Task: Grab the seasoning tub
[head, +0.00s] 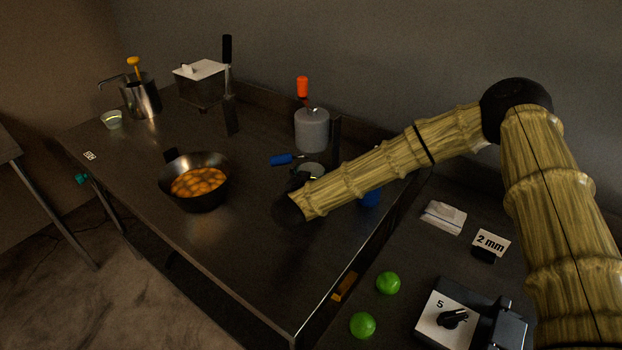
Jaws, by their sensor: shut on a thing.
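What looks like the seasoning tub (314,169) is a small round container with a pale rim, near the back right of the steel table. My gripper (301,176) is a small dark shape at its left front edge, partly hidden by my wrist. It appears shut on the tub's near side. The fingertips are too small and dark to make out, and the tub's lower part is hidden by my arm.
A blue handle (282,160) lies just left of the tub. A grey canister (312,130) stands behind it. A black pan (205,208) of round orange-brown pieces is at left. A blue object (371,197) is partly behind my arm. The table front is clear.

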